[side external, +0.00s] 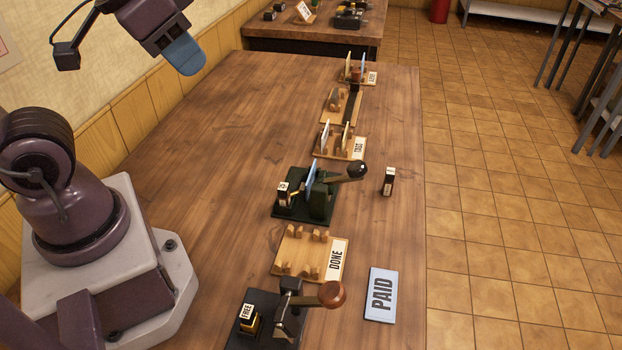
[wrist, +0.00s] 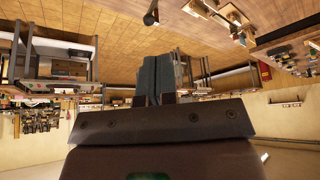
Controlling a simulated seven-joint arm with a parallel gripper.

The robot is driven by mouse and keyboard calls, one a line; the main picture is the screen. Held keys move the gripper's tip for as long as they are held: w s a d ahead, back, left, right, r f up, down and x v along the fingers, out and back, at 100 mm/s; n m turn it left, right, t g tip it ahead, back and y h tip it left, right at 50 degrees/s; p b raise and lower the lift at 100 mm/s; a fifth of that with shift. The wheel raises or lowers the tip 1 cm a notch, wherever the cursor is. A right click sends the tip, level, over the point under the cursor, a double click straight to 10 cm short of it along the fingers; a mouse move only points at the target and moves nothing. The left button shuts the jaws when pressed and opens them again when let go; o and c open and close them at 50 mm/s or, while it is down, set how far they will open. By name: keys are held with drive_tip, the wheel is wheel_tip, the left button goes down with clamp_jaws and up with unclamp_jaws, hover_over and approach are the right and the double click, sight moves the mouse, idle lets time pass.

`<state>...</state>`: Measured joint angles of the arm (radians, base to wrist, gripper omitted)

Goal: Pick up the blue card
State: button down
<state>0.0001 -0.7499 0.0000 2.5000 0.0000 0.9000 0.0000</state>
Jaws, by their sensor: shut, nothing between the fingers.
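My gripper (side external: 183,57) hangs high at the upper left, well away from the cards, its blue-grey fingers shut and empty. The fingers also show close together in the wrist view (wrist: 148,78). A blue card (side external: 311,177) stands upright at the dark green press (side external: 289,212) in mid-table; I cannot tell exactly how it is seated. Another thin bluish card (side external: 363,62) stands in the farthest wooden rack (side external: 345,80).
An empty wooden rack marked DONE (side external: 293,254) lies between the green press and a black press (side external: 290,315) with a brown knob. A rack with pale cards (side external: 338,148) stands beyond. A small labelled block (side external: 388,181) stands at the right. The table's left half is clear.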

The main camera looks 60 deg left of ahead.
drive_tip(key=c, duration=1.2)
unclamp_jaws()
drive_tip(key=shift+c, duration=0.2)
drive_tip(key=n+g+y, duration=0.2)
drive_tip(key=n+y, duration=0.1)
drive_tip(key=n, duration=0.6)
approach(314, 163)
drive_tip(key=x, duration=0.9)
drive_tip(key=shift+a+f, duration=0.1)
drive_tip(key=shift+f, duration=0.2)
